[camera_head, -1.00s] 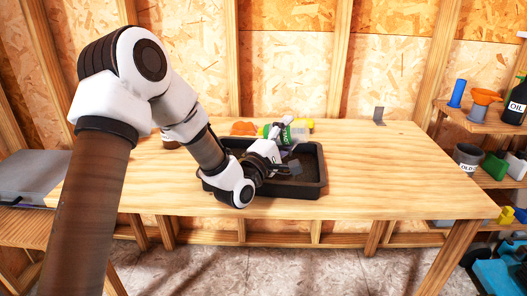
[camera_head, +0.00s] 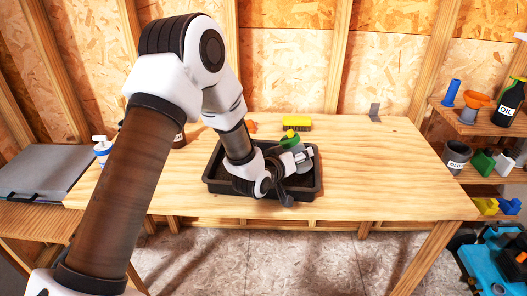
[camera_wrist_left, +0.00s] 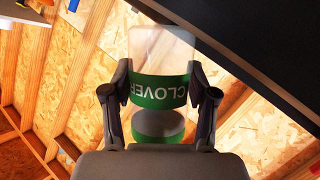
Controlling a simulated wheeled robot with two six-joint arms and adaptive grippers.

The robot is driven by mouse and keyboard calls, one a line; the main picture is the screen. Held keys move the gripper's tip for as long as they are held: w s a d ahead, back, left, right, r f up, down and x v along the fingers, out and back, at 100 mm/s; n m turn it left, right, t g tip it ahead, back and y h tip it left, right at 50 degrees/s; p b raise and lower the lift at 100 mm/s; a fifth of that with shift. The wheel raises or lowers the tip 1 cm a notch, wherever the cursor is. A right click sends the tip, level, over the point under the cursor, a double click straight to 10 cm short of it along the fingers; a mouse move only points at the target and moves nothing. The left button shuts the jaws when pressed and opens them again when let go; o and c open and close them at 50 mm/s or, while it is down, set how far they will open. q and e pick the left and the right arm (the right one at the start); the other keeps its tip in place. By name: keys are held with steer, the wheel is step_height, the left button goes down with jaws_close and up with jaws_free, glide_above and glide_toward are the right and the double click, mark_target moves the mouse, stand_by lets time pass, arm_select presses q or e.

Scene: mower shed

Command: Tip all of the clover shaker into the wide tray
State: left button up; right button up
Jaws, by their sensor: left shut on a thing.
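The clover shaker (camera_wrist_left: 160,91) has a clear body and a green band reading CLOVER. My left gripper (camera_wrist_left: 160,103) is shut on it, a finger on each side. In the head view my left gripper (camera_head: 296,166) is over the right half of the wide tray (camera_head: 212,180), a black rectangular pan on the workbench. The shaker's green part (camera_head: 290,141) shows above the gripper near the tray's back edge; the rest is mostly hidden. The clear part seen in the wrist view looks empty. The tray's contents are hidden by my arm. My right gripper is not in view.
A yellow brush (camera_head: 297,123) lies behind the tray, with an orange object (camera_head: 252,127) beside it. A white bottle (camera_head: 102,150) stands left. A metal bracket (camera_head: 374,111) is at the back right. The right side of the workbench (camera_head: 390,175) is clear.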

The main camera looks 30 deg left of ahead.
arm_select(q)
steer(key=d+m+p, duration=0.1)
steer(key=r+m+g+y+p, duration=0.1)
steer(key=d+r+m+y+p, duration=0.1)
steer(key=p, duration=0.1)
steer(key=shift+w+d+r, duration=0.25)
steer(key=shift+d, duration=0.05)
steer(key=shift+w+d+r+m+g+p, duration=0.15)
steer(key=shift+m+g+p, duration=0.15)
steer(key=shift+m+p, duration=0.15)
steer(key=shift+y, duration=0.3)
step_height(320, 180, up, 6)
steer(key=p, duration=0.4)
steer(key=shift+f, duration=0.2)
steer(key=shift+f, duration=0.1)
